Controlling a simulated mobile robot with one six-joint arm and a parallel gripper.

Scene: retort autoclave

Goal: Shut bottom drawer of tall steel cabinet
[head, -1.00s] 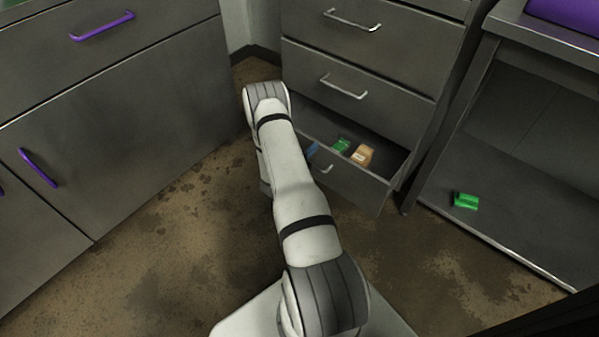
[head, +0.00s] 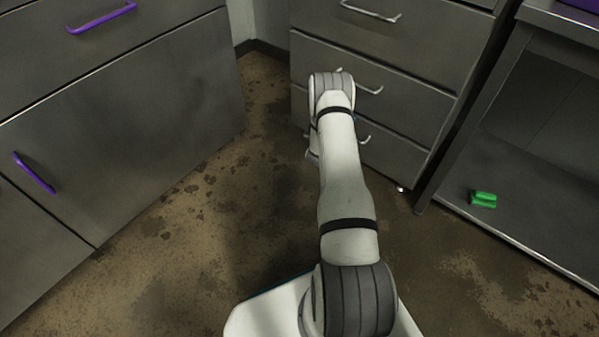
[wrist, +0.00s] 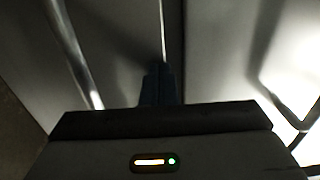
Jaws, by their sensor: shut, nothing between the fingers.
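The tall steel cabinet (head: 440,52) stands ahead of my arm in the head view. Its bottom drawer (head: 398,163) looks flush with the cabinet front, and its inside does not show. Part of the bottom drawer's handle (head: 366,139) shows just right of my arm. My gripper is mostly hidden behind my forearm in the head view. In the wrist view my gripper (wrist: 158,84) is shut and empty, with its fingertips close to a steel front near a seam. I cannot tell whether they touch it.
A middle drawer handle (head: 362,82) sits just above and right of my wrist. A steel cabinet with purple handles (head: 120,120) stands on the left. On the right, a green item (head: 483,199) lies on a low shelf (head: 540,232). The stained floor between is clear.

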